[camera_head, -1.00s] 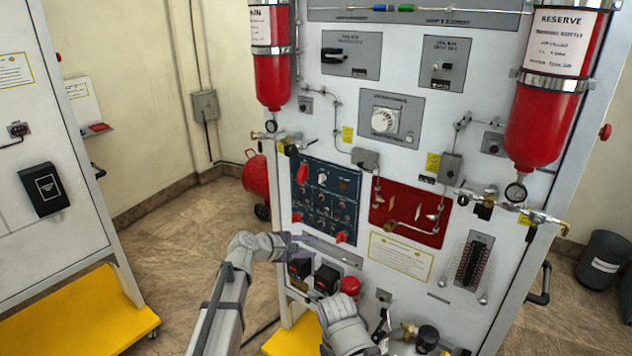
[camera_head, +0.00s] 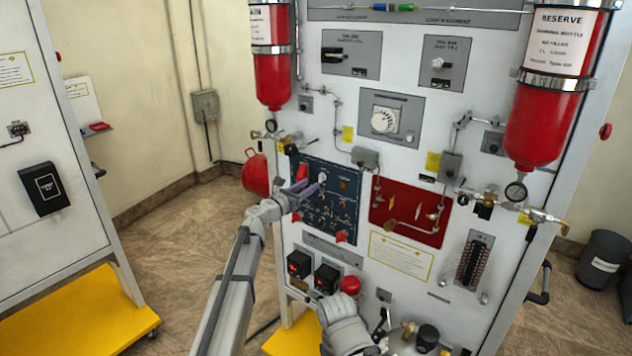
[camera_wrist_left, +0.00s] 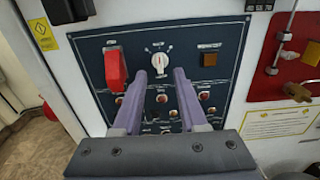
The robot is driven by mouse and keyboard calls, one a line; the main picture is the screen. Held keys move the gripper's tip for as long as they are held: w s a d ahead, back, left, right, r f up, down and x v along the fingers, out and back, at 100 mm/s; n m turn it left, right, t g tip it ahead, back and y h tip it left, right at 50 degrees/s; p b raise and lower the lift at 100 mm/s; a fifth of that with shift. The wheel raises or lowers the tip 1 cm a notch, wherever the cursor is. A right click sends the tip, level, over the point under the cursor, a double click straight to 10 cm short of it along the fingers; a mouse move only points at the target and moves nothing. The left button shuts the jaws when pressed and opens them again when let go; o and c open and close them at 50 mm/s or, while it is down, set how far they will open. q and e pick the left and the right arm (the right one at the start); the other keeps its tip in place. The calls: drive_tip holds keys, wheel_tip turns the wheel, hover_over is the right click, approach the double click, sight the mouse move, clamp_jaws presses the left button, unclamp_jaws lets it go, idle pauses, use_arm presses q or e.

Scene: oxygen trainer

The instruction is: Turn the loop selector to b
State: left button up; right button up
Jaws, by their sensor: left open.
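A white rotary knob (camera_head: 322,178), which looks like the loop selector, sits at the top middle of the dark blue panel (camera_head: 349,172). In the left wrist view the knob (camera_wrist_left: 160,62) shows just beyond and between my fingertips, with small markings around it too small to read. My left gripper (camera_head: 306,190) is open in front of the blue panel, its purple fingers (camera_wrist_left: 159,76) either side of the line to the knob. I cannot tell whether they touch it. My right gripper (camera_head: 316,297) is low by the panel front, its fingers unclear.
A red switch cover (camera_wrist_left: 115,68) is left of the knob and an amber square light (camera_wrist_left: 209,60) is right. Small knobs and lamps lie below. A red panel (camera_head: 407,213) with piping is to the right. Two black boxes (camera_head: 300,264) are below the blue panel.

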sight(319, 178)
use_arm(q)
drive_tip(key=x, duration=0.5)
clamp_jaws()
idle(0.5)
